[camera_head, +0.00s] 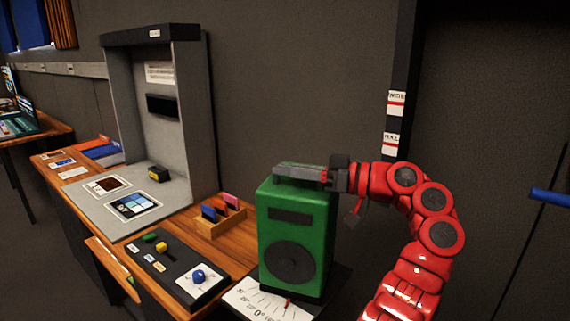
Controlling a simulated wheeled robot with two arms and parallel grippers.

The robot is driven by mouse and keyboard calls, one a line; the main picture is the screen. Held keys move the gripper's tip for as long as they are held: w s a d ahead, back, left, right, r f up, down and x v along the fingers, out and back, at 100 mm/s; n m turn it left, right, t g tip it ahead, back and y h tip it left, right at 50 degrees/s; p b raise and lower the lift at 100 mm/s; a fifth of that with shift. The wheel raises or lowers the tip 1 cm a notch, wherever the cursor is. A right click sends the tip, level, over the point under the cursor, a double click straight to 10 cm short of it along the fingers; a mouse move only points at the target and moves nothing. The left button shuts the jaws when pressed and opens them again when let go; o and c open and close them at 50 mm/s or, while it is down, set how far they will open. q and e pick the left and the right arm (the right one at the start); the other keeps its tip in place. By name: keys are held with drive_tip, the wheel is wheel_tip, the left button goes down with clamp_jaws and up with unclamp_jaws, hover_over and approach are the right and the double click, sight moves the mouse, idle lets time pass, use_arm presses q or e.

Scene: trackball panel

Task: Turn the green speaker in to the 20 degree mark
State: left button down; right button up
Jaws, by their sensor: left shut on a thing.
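The green speaker (318,240) stands upright on a dark base, with a round dark grille and a dark slot on its front. A white dial card (245,296) with tick marks and a 0° label lies at its foot. A small red pointer (288,301) shows below the speaker's front, near the 0° label; the exact reading is too small to tell. The far side of the grip is hidden. My right gripper is not in view.
Left of the speaker, a wooden desk (240,257) holds a black panel with a blue trackball (198,277), a wooden card rack (222,222) and a grey kiosk (190,110). A dark wall stands behind; a blue bar (551,196) shows at the right.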

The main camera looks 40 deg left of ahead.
sight(322, 187)
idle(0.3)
use_arm(q)
drive_tip(key=c, duration=0.8)
unclamp_jaws()
drive_tip(key=shift+d, duration=0.1)
drive_tip(key=shift+c, duration=0.2)
drive_tip(key=v, duration=0.4)
drive_tip(key=r+v, duration=0.1)
drive_tip(key=v, duration=0.1)
drive_tip(key=shift+w+d, duration=0.2)
drive_tip(key=shift+d, duration=0.05)
drive_tip(key=shift+d+f, duration=0.15)
drive_tip(key=shift+d, duration=0.1)
drive_tip(key=shift+w+d+f, duration=0.1)
drive_tip(key=shift+d+f, duration=0.05)
drive_tip(key=shift+f, duration=0.15)
